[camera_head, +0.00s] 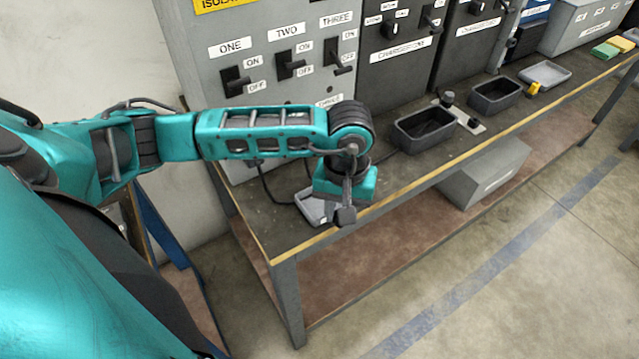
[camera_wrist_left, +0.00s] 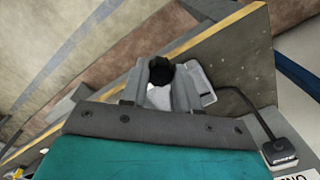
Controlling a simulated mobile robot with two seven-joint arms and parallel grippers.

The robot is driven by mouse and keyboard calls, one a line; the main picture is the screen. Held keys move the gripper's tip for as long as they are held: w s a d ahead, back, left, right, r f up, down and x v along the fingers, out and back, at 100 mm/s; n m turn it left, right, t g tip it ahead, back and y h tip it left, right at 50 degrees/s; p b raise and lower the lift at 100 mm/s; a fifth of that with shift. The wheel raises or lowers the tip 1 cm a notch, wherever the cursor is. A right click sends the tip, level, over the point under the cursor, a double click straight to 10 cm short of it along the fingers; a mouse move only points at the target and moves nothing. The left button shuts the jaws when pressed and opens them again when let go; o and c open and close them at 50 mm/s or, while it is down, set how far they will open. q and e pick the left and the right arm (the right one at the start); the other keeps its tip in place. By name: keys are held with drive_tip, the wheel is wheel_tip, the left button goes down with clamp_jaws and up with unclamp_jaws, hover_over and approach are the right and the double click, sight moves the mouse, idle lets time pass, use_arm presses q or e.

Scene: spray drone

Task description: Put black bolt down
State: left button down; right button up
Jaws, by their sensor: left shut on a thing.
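In the left wrist view the left gripper (camera_wrist_left: 161,84) is shut on a dark round thing, likely the black bolt (camera_wrist_left: 160,75). The small grey tray also shows there (camera_wrist_left: 201,82), partly hidden behind the fingers. Whether the bolt touches the tray I cannot tell. My right gripper is in neither view.
The workbench (camera_head: 285,232) has a yellow front edge. Grey switch cabinets (camera_head: 228,52) stand along its back. Two dark trays (camera_head: 400,140) (camera_head: 474,103) and a metal plate (camera_head: 467,124) with black parts lie further right. A cable runs beside the small tray.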

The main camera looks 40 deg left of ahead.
use_arm(q)
drive_tip(key=w+a+r+n, duration=0.1)
drive_tip(key=a+r+n, duration=0.3)
drive_tip(key=r+n, duration=0.95)
drive_tip(key=w+a+r+n, duration=0.1)
drive_tip(key=a+r+n, duration=0.3)
drive_tip(key=n, duration=1.8)
drive_tip(key=shift+n, duration=0.25)
drive_tip(key=f+b, duration=0.1)
drive_tip(key=f, duration=0.3)
drive_tip(key=f+b, duration=0.1)
drive_tip(key=f, duration=0.4)
drive_tip(key=d+f+b, duration=0.1)
drive_tip(key=f, duration=0.4)
drive_tip(key=shift+s+f, duration=0.1)
drive_tip(key=shift+f+b, duration=0.3)
drive_tip(key=shift+f, duration=1.95)
